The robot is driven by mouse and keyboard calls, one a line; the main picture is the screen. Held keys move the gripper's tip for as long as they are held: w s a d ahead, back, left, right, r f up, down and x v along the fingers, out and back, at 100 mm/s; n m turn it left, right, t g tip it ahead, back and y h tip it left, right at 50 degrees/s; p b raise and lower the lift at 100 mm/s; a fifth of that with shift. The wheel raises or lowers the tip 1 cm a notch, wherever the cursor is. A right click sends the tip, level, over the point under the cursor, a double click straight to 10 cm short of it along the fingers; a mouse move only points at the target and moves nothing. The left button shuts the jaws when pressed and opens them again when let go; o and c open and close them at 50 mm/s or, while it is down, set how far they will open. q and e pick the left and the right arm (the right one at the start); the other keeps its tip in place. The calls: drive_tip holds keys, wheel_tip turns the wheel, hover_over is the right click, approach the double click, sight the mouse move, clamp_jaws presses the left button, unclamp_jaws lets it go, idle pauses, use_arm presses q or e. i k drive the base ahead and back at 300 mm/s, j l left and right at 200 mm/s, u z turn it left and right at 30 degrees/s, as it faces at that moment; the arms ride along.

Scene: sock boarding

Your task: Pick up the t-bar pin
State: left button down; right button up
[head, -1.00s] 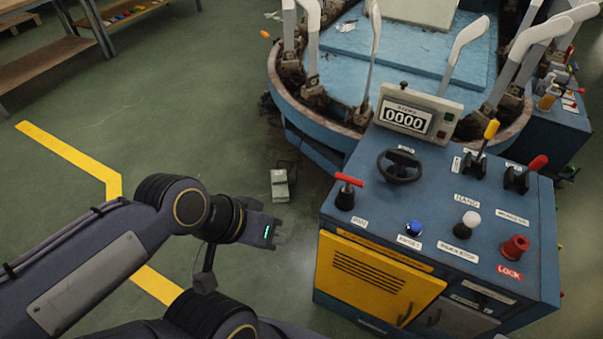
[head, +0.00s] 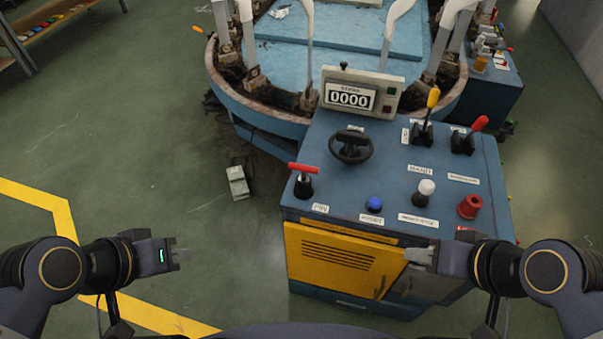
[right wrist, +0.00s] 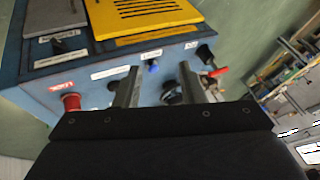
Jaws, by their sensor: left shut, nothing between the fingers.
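The t-bar pin (head: 303,173) has a red crossbar on a black socket and stands upright at the left of the blue console top, behind a label reading PIN. It also shows in the right wrist view, its red bar (right wrist: 217,71) right of the fingers. My left gripper (head: 181,256) is shut and empty over the floor, left of the console and apart from the pin. My right gripper (head: 412,255) is in front of the console's lower right; its fingers (right wrist: 160,88) stand apart with nothing gripped between them.
The blue console (head: 340,215) also carries a black handwheel (head: 351,147), a blue button (head: 375,204), a white knob (head: 425,190), a red lock knob (head: 470,207) and two levers. The boarding machine (head: 285,105) stands behind. A grey foot pedal (head: 237,183) lies on the floor.

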sight(303, 179)
drive_tip(key=i+j+z, duration=0.1)
drive_tip(key=j+z, duration=0.2)
drive_tip(key=j, duration=0.35)
drive_tip(key=i+j+z, duration=0.1)
drive_tip(key=j+z, duration=0.15)
drive_tip(key=j, duration=0.45)
